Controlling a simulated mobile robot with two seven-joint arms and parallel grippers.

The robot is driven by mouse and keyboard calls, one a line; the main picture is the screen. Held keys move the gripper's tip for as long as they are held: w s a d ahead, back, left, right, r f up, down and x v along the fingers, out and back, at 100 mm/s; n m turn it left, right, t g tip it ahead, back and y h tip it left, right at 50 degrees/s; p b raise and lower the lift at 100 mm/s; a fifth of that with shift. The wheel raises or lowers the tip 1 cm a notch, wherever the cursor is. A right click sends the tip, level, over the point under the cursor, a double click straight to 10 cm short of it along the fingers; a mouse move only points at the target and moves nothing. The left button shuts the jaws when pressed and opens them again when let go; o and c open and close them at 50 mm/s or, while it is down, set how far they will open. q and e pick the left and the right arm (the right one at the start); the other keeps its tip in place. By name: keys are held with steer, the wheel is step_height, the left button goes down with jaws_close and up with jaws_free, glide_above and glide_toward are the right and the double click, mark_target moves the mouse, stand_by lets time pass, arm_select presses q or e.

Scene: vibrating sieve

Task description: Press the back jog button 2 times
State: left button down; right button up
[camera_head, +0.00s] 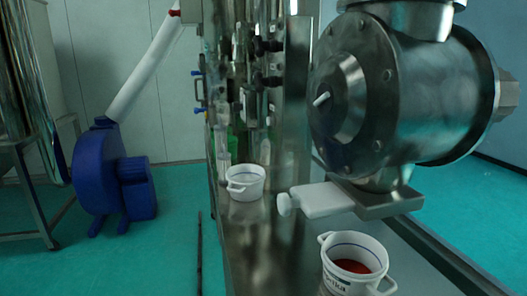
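No jog button can be made out clearly in the head view, so I cannot tell which part is the back jog button. A tall shiny metal cabinet (262,262) stands in the middle, with dark knob-like fittings (268,46) on its upper part. A large metal drum (345,85) with a bolted round flange fills the upper right and hides what is behind it. Neither of my grippers shows in this view.
A white two-handled pot (245,183) stands on a metal ledge. Another pot (350,283) with reddish content is at the bottom right. A white slide with a knob (322,200) juts under the drum. A blue blower (97,180) stands left; green floor (130,265) lies open between.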

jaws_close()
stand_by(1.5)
